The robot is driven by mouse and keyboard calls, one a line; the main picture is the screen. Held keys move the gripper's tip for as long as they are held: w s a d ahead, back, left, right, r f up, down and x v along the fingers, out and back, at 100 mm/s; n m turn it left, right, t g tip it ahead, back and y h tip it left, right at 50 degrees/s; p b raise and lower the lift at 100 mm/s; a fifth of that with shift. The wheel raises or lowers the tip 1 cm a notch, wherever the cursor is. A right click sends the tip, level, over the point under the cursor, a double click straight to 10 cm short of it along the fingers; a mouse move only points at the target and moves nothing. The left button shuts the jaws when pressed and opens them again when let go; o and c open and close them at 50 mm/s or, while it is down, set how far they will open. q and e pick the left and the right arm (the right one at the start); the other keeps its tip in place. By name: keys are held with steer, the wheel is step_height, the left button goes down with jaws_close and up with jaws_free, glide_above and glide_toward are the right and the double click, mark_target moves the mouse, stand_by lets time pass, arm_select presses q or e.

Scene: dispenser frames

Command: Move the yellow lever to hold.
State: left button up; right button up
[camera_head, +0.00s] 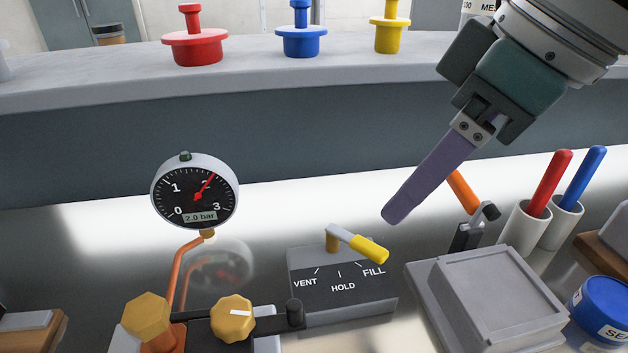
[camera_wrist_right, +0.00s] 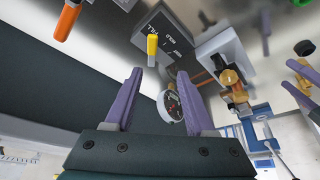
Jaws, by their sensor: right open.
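The yellow-tipped lever (camera_head: 368,249) sits on a grey valve box (camera_head: 343,305) with a dark label plate marked VENT, HOLD and FILL. The lever points right, toward FILL. In the right wrist view the yellow tip (camera_wrist_right: 152,45) shows just beyond the gap between my fingers. My right gripper (camera_head: 395,214) is above and to the right of the lever, apart from it. In the wrist view its purple fingers (camera_wrist_right: 159,75) are spread with nothing between them. Two small purple bars (camera_wrist_right: 300,95) at that view's right edge look like my left gripper's fingers; their state is unclear.
A pressure gauge (camera_head: 195,195) reading 2.0 bar stands left of the box. A yellow knob (camera_head: 233,316) is at front left. A grey lidded block (camera_head: 500,290), an orange handle (camera_head: 463,190) and cups with red and blue sticks (camera_head: 525,225) stand to the right.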

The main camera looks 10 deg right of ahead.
mark_target(363, 242)
arm_select(q)
steer(key=shift+b+x, duration=0.35)
steer(key=shift+x, duration=0.7)
steer(key=shift+s+f+b, duration=0.15)
steer(key=shift+f+b, duration=0.65)
arm_select(e)
steer(key=x, duration=0.7)
steer(key=w+d+x, duration=0.1)
steer(key=x, duration=0.2)
steer(key=shift+w+f, duration=0.2)
steer(key=shift+f, duration=0.15)
steer(key=shift+c, duration=0.4)
jaws_close()
